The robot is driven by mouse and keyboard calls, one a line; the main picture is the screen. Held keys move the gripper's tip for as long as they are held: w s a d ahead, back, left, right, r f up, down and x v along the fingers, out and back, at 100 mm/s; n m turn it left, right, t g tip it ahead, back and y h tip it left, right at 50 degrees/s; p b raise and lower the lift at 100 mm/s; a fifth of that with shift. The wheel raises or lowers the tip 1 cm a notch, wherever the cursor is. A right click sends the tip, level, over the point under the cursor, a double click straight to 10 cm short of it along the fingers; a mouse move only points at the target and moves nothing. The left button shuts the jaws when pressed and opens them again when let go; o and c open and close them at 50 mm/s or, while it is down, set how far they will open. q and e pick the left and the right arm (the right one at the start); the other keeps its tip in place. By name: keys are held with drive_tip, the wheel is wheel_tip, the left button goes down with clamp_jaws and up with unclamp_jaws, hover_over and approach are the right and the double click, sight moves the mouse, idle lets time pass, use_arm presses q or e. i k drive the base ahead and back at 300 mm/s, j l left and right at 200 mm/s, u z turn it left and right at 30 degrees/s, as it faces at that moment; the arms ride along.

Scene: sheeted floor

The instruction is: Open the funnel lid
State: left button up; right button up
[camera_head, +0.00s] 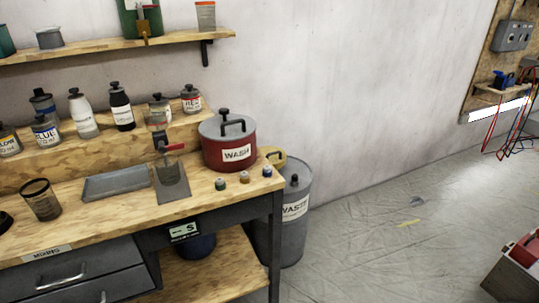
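A grey bin labelled WASTE (296,225) stands on the floor at the right end of the workbench. A yellow part (277,157) shows at its top, behind the red pot; it may be the funnel or its lid, mostly hidden. Neither of my grippers shows in this view.
The wooden workbench (110,218) holds a grey tray (114,183), a dustpan-like scoop (172,180), a dark cup (40,199) and several small caps. Bottles line a raised shelf behind. The floor (390,235) right of the bin is mostly clear; a red-grey box (517,265) stands at far right.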

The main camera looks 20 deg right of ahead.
sight(275, 156)
drive_tip(key=i+l, duration=0.15)
drive_tip(key=l, duration=0.2)
drive_tip(key=i+l+u, duration=0.15)
drive_tip(key=l, duration=0.25)
drive_tip(key=i+l, duration=0.1)
drive_tip(key=l, duration=0.25)
